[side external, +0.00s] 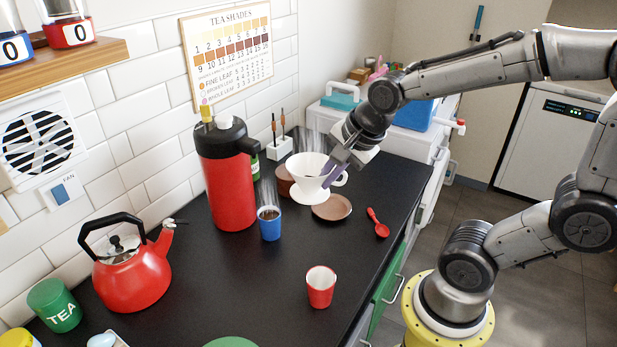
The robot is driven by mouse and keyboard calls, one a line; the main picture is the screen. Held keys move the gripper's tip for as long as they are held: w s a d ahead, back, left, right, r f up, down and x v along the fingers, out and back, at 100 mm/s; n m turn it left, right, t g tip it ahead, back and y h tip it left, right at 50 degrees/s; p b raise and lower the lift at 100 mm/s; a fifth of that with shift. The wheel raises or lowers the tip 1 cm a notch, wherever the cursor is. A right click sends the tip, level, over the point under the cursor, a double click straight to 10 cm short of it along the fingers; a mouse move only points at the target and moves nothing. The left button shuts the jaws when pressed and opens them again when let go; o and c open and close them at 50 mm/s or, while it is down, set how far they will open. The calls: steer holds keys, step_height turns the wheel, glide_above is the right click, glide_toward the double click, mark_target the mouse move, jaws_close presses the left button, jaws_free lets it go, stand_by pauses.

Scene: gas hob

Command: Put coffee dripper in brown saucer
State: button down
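The white coffee dripper (309,168), a cone on a round flange with a handle at its right, is near the back of the black counter. My gripper (329,176) reaches in from the upper right, its fingers at the dripper's right wall and seeming to pinch it. The dripper is about upright and appears held just above the counter. The brown saucer (334,211) lies flat and empty just right of and in front of the dripper. The dripper's flange overlaps the saucer's left edge in this view; I cannot tell the exact height gap.
A brown vessel (285,183) stands behind the dripper. A steaming blue cup (270,228) and a tall red flask (227,185) are to the left. A red spoon (379,224) lies right of the saucer; a red cup (320,290) stands in front. Counter between them is clear.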

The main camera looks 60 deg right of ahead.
steer(key=w+a+f+n+g+y, duration=0.1)
steer(key=w+f+n+y, duration=0.2)
steer(key=w+f+n, duration=0.3)
steer(key=w+a+f+n+g+y, duration=0.2)
steer(key=w+f+n, duration=0.2)
steer(key=w+n, duration=0.4)
steer(key=s+d+f+m+t+h, duration=0.1)
steer(key=s+d+m+h, duration=0.3)
steer(key=d+m, duration=0.5)
steer(key=s+d+f+m+t+h, duration=0.1)
steer(key=s+d+f+m+h, duration=0.2)
steer(key=d+m, duration=0.6)
steer(key=shift+s+d+h, duration=0.4)
steer(key=shift+s+d, duration=0.1)
steer(key=shift+s, duration=0.8)
glide_above(339, 218)
steer(key=shift+f, duration=2.5)
steer(key=c, duration=1)
jaws_free()
steer(key=shift+f, duration=0.15)
steer(key=shift+c, duration=0.2)
